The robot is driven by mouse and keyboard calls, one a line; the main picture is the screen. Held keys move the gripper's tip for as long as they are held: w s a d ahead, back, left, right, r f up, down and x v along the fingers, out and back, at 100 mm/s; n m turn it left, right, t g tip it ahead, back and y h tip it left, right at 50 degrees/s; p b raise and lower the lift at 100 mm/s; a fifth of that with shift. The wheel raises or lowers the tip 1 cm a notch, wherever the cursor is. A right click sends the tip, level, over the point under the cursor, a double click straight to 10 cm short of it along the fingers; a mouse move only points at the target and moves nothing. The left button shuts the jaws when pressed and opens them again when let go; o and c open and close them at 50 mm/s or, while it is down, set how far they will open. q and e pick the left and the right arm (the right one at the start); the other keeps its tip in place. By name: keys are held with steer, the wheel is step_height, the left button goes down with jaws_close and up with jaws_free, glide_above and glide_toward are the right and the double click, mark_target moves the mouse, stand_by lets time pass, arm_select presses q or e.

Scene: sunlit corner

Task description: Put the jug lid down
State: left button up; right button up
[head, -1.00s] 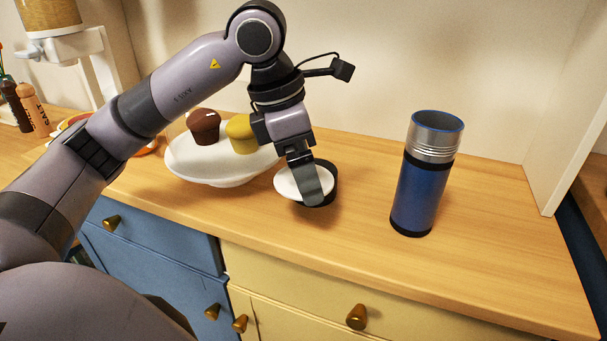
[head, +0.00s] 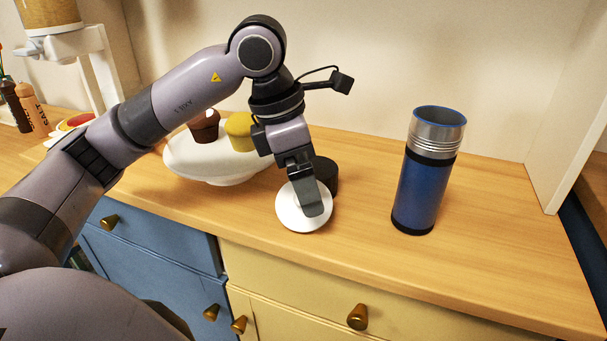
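A round white lid (head: 291,215), which I take to be the jug lid, is at my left gripper (head: 313,205), low over the front half of the wooden counter. One finger crosses the lid's face; the other finger is hidden. The lid appears gripped, but whether it touches the counter is unclear. A short black cylinder (head: 327,174) shows just behind the finger; I cannot tell whether it is separate from the lid. A blue jug (head: 421,190) with a steel collar and open top stands upright to the right. My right gripper is out of view.
A white raised plate (head: 205,172) with a brown muffin (head: 204,128) and a yellow muffin (head: 240,130) stands behind left of the gripper. The wooden counter (head: 500,240) is clear around the jug. The counter's front edge runs close before the lid.

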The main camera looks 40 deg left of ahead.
mark_target(282, 208)
arm_select(q)
steer(key=shift+r+p, duration=0.45)
steer(key=shift+r, duration=0.05)
steer(key=p+v, duration=0.2)
steer(key=v, duration=1)
